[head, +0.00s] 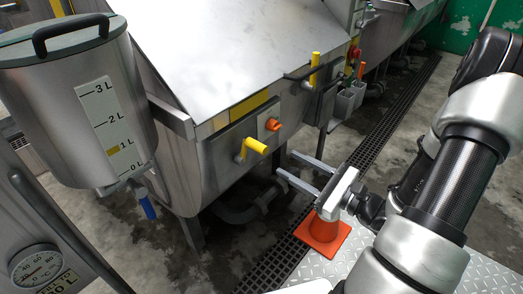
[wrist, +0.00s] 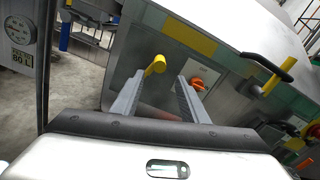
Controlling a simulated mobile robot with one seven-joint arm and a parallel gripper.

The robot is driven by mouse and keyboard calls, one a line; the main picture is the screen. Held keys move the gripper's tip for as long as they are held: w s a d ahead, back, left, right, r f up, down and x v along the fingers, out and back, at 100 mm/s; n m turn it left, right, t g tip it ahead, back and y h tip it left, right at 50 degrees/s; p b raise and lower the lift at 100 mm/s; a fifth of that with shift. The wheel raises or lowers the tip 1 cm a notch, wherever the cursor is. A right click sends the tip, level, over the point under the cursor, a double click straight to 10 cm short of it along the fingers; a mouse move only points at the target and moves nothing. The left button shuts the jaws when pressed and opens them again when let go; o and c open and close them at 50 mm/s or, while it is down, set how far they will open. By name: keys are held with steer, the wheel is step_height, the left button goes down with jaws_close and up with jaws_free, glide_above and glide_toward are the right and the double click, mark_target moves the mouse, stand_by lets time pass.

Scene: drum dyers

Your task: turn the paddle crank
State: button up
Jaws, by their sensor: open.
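The paddle crank appears to be the yellow grip (head: 255,146) on a short grey mount, sticking out from the steel vat's front panel (head: 222,165). In the wrist view the yellow grip (wrist: 156,65) shows just beyond the fingertips, nearer the left finger. My gripper (head: 286,162) is open and empty, its two fingers pointing at the front panel, to the right of and below the grip in the head view. A clear gap separates it from the grip. The gripper (wrist: 159,78) also shows in the wrist view with its fingers apart.
An orange knob (head: 273,124) sits beside the grip. An upright yellow handle (head: 314,68) with a black bar is farther right. A steel measuring tank (head: 92,105) with a blue valve lever (head: 147,207) stands left. An orange cone (head: 323,236) stands below my gripper, near the floor grate (head: 272,268).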

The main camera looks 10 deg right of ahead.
mark_target(262, 149)
steer(key=b+x, duration=0.1)
steer(key=x, duration=1)
jaws_close()
